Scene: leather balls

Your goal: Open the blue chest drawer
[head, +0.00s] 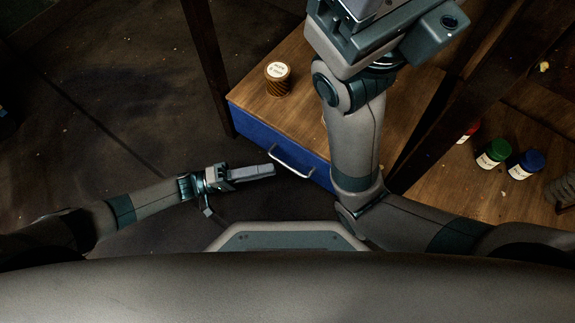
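The blue drawer (251,131) is the front of a low wooden chest in the middle of the head view. It looks shut, its front flush under the wooden top. A pale metal bar handle (289,162) runs along the drawer front. My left gripper (272,171) points right, its tips close to the handle; I cannot tell whether they touch it. Its fingers overlap into one bar, so their opening is unclear. My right arm rises over the chest and hides part of its top and the drawer's right end. The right fingertips are not clearly visible at the top edge.
A brown ribbed jar (278,84) with a white label stands on the chest top (300,55). At right, a green-lidded jar (493,152) and a blue-lidded jar (526,163) stand on a wooden surface. Dark posts flank the chest.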

